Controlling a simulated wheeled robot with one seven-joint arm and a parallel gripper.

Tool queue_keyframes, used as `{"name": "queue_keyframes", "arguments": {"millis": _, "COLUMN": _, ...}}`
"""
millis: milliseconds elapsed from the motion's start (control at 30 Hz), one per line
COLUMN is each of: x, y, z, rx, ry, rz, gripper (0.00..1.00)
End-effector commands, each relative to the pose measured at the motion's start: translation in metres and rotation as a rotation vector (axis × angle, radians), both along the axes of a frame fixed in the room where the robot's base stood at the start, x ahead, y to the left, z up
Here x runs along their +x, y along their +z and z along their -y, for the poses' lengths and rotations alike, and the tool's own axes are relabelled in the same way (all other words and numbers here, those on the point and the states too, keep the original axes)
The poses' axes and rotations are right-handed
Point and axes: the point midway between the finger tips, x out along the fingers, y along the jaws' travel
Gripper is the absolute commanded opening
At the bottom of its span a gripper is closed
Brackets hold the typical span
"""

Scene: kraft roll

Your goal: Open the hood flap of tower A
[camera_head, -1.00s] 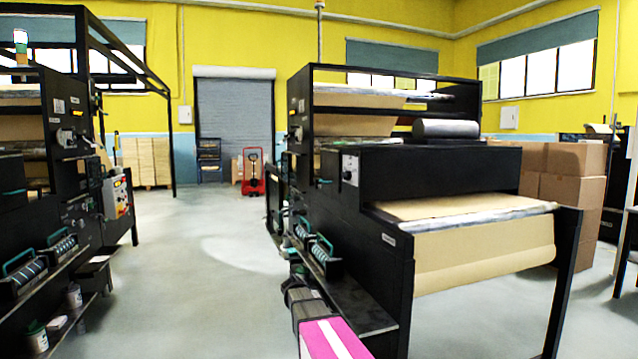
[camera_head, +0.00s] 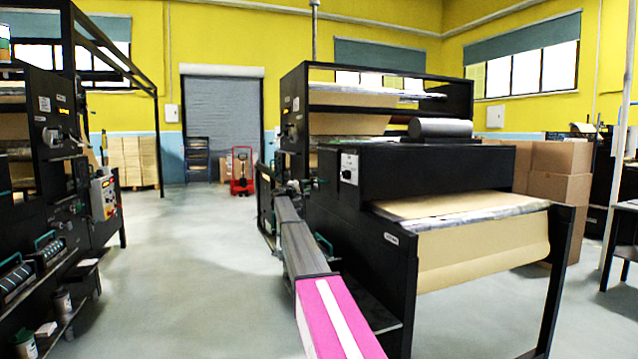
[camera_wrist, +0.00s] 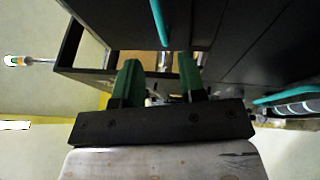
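Two black machine towers show in the head view, a left tower (camera_head: 50,135) and a right tower (camera_head: 370,215). Their labels are too small to read, so I cannot tell which is tower A. I cannot single out the hood flap. My pink and grey arm reaches along the left side of the right tower, and its far end is hard to make out there. In the wrist view my gripper (camera_wrist: 160,68) has two green fingers spread apart, with nothing seen held. Dark panels with a teal handle (camera_wrist: 158,22) lie beyond the fingers.
A second teal handle (camera_wrist: 290,97) shows at right in the wrist view. The floor aisle (camera_head: 190,250) between the towers is clear. A red pallet jack (camera_head: 241,172) stands by the grey shutter (camera_head: 222,120). Cardboard boxes (camera_head: 560,170) are stacked behind the right tower.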

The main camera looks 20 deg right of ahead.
Motion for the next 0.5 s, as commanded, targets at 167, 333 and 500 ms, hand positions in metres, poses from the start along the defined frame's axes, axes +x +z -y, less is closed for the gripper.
{"name": "queue_keyframes", "arguments": {"millis": 167, "x": 0.010, "y": 0.003, "z": 0.019, "rx": 0.001, "ry": 0.000, "rz": 0.000, "gripper": 0.38}}
{"name": "queue_keyframes", "arguments": {"millis": 333, "x": 0.022, "y": 0.008, "z": 0.045, "rx": 0.002, "ry": -0.001, "rz": 0.000, "gripper": 0.38}}
{"name": "queue_keyframes", "arguments": {"millis": 500, "x": 0.035, "y": 0.013, "z": 0.071, "rx": 0.003, "ry": 0.000, "rz": 0.000, "gripper": 0.38}}
